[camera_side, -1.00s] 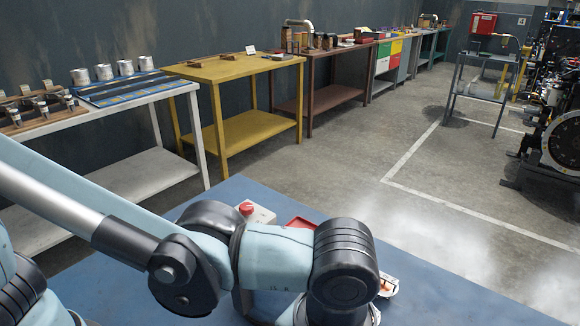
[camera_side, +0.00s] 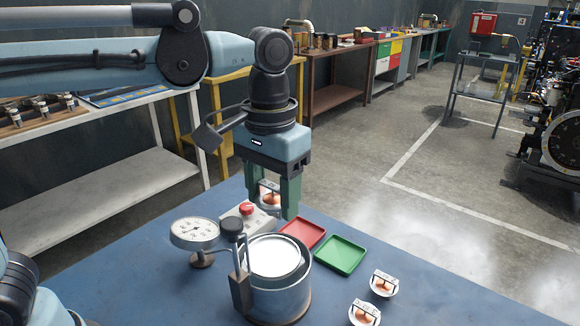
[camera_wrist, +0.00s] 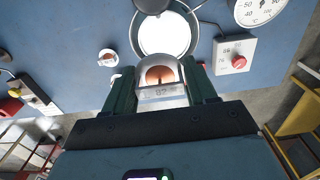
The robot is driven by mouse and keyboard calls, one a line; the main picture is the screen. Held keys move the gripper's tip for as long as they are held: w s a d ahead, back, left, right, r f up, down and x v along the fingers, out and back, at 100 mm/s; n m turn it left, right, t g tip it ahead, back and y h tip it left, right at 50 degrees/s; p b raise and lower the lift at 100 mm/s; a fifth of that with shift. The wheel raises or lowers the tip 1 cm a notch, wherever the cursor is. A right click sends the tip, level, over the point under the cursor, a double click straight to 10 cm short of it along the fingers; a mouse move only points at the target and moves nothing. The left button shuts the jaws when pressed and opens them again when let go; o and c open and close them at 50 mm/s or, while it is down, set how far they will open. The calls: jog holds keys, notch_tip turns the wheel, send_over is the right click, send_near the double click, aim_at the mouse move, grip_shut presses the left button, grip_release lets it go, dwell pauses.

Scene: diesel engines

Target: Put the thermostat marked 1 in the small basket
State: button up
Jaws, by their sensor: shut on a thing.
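My gripper (camera_side: 272,200) is shut on a thermostat (camera_side: 269,194) with a copper-coloured centre and a metal bridge. It holds it upright above the table, behind the pot in the side view. In the wrist view the thermostat (camera_wrist: 160,76) sits between the fingers, with what looks like "82" on its near face; I cannot read a 1. Two similar thermostats (camera_side: 383,284) (camera_side: 364,314) stand on the blue table at the right; their marks are too small to read. I cannot make out a small basket for certain.
A metal pot (camera_side: 285,298) with a bright inside stands at the front, with a dark upright bracket (camera_side: 241,291) at its left.

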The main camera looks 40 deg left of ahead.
aim_at(273, 257)
jog(key=shift+w+a, duration=0.1)
jog(key=shift+a, duration=0.2)
jog(key=shift+f, duration=4.85)
jog(key=shift+f, duration=0.1)
jog(key=o, duration=1.1)
jog(key=shift+c, duration=0.2)
